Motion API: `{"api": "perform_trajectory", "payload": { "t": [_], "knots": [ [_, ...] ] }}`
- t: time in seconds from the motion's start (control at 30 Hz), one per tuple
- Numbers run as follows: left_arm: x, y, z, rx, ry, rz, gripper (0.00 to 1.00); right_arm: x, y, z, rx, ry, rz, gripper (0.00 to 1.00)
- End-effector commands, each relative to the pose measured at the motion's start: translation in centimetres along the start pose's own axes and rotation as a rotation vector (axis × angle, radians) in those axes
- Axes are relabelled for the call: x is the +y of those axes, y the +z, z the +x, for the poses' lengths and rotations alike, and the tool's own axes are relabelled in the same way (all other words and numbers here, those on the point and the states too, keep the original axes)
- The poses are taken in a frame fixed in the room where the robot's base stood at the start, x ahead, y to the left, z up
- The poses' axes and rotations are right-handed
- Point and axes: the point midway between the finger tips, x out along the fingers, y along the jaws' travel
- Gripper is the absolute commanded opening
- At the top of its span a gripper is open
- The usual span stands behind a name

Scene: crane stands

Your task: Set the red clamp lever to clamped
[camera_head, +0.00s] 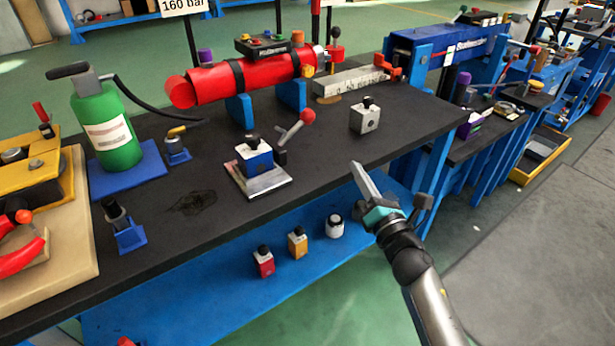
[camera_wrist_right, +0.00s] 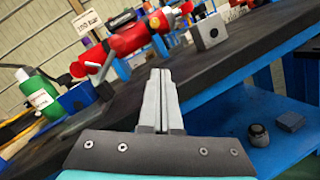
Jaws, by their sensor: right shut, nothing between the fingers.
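A lever with a red ball knob (camera_head: 307,116) leans up and to the right from a blue and white block (camera_head: 255,158) on a metal plate on the dark bench. In the right wrist view its red knob (camera_wrist_right: 97,54) shows left of my fingers. At the far left a second red lever (camera_head: 22,256), curved, lies on a wooden-coloured board; it is partly cut off. My right gripper (camera_head: 362,170) is shut and empty, in front of the bench's front edge and right of the block, apart from both levers. It also shows in the wrist view (camera_wrist_right: 162,75). My left gripper is out of view.
A green bottle (camera_head: 108,130) and a red cylinder (camera_head: 240,80) stand behind on the bench (camera_head: 330,150). A grey block (camera_head: 365,117) sits right of the ball-knob lever. Small items stand on the blue lower shelf (camera_head: 190,295). Bench surface between block and front edge is clear.

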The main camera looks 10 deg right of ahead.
Motion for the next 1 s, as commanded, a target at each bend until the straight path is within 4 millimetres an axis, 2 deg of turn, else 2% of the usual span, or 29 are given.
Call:
{"api": "perform_trajectory", "payload": {
  "t": [0.03, 0.2, 0.4, 1.0],
  "knots": [
    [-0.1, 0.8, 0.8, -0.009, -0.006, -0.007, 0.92, 0.5, 0.1, 0.5, -0.001, 0.047, -0.092, 0.0],
    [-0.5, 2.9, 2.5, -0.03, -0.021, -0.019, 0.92, 2.3, -0.2, 1.3, 0.005, 0.184, -0.35, 0.0],
    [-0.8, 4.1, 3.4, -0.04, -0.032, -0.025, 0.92, 3.3, -0.7, 1.6, 0.007, 0.271, -0.51, 0.0],
    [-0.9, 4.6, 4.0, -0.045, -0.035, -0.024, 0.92, 3.9, -0.8, 1.6, 0.006, 0.282, -0.529, 0.0]
  ]
}}
